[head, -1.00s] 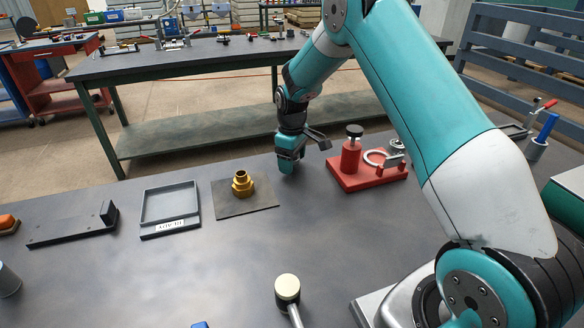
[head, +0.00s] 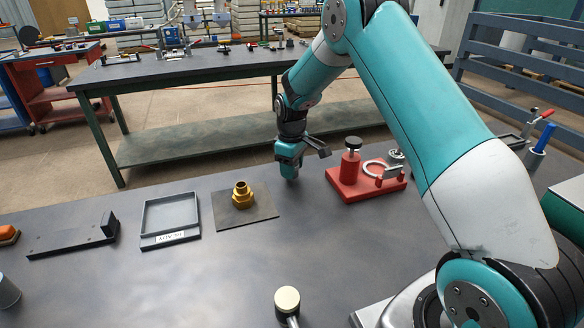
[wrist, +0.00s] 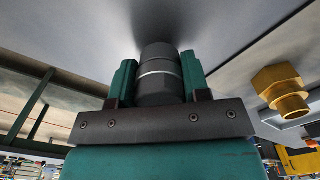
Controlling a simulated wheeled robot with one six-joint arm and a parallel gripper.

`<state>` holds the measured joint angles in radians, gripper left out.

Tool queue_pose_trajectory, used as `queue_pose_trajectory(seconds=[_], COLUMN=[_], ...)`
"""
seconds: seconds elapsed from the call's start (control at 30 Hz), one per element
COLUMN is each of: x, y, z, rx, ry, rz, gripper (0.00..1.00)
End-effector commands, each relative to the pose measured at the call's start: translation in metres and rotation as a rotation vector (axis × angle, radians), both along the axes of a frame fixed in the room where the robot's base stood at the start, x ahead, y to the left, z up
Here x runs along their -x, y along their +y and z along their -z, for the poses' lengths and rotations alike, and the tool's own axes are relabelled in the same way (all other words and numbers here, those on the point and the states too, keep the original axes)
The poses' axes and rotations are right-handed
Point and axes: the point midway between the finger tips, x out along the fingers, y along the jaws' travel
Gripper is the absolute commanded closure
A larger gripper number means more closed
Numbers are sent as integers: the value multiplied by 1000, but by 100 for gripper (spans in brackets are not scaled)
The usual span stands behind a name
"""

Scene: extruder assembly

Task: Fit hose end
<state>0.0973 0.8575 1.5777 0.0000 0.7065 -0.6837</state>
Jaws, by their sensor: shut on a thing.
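My gripper (head: 290,172) is low over the dark table, between the brass fitting and the red fixture. In the wrist view its teal fingers (wrist: 160,80) are shut on a dark grey cylindrical hose end (wrist: 159,72) with a thin light ring around it. In the head view the hose end is hidden by the gripper. The brass fitting (head: 242,196) stands upright on a flat dark plate (head: 262,214), left of my gripper and apart from it. It also shows at the right of the wrist view (wrist: 280,88).
A red fixture (head: 345,187) with a black-knobbed post stands right of the gripper. A labelled grey tray (head: 148,238) and a black bracket (head: 65,242) lie at left. A white-headed mallet (head: 287,300) lies in front. The table's middle is clear.

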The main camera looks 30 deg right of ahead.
Motion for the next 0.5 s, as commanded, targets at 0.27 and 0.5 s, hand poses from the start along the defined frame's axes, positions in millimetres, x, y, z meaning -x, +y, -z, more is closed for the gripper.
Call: queue_pose_trajectory(seconds=[0.27, 0.5], x=[-2, -2], y=[4, 8], z=[-75, -141], rx=[1, 1], ry=[-3, -3], rz=[-5, -10], gripper=[85, 85])
